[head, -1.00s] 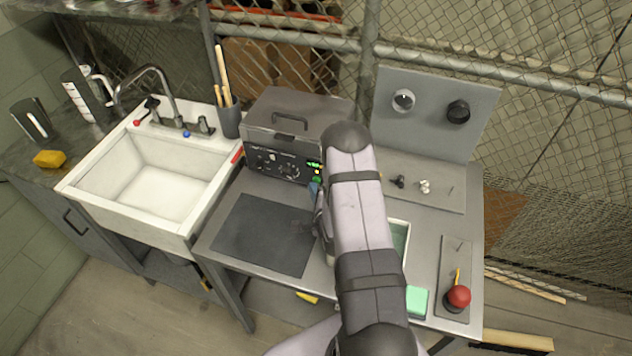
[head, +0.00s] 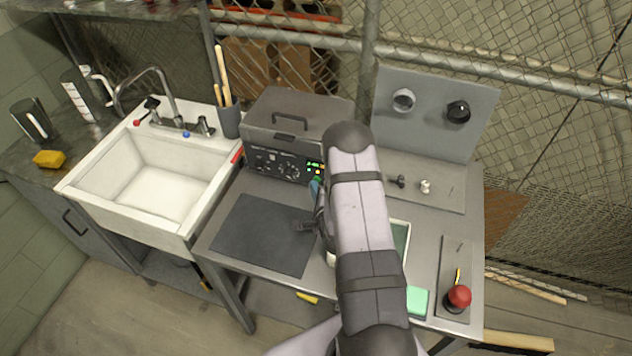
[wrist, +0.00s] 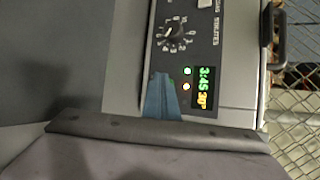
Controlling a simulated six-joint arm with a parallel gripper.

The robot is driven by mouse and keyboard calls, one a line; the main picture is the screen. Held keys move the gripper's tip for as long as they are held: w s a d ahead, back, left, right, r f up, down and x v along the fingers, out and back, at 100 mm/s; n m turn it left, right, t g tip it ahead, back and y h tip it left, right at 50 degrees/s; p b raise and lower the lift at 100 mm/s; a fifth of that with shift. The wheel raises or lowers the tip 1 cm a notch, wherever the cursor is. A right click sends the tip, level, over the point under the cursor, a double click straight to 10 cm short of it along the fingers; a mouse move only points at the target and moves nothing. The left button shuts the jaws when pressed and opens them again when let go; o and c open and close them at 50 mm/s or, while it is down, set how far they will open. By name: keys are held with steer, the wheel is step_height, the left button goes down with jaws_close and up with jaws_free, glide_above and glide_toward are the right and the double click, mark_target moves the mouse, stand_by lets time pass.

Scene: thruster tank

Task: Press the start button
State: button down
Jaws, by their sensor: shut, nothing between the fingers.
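The grey machine (head: 290,125) stands at the back of the steel table, with a dark control panel (head: 272,163) on its front. In the wrist view the panel has a dial (wrist: 172,32), a lit display (wrist: 203,87) in green and yellow digits, and two small lights (wrist: 187,79) beside it. My gripper (head: 315,187) is shut and empty, at the panel's right end. Its blue fingers (wrist: 160,97) show in the wrist view, in front of the panel just below the lights. I cannot tell whether they touch it. No start button is clearly visible; the fingers cover part of the panel.
A white sink (head: 150,180) is at left. A dark mat (head: 262,235) lies on the table before the machine. A red knob (head: 459,296) and a green block (head: 417,300) are at right front.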

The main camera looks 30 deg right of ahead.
steer(key=shift+s+a, duration=0.6)
steer(key=shift+s, duration=0.1)
steer(key=shift+s+a, duration=1.7)
steer(key=shift+a, duration=0.05)
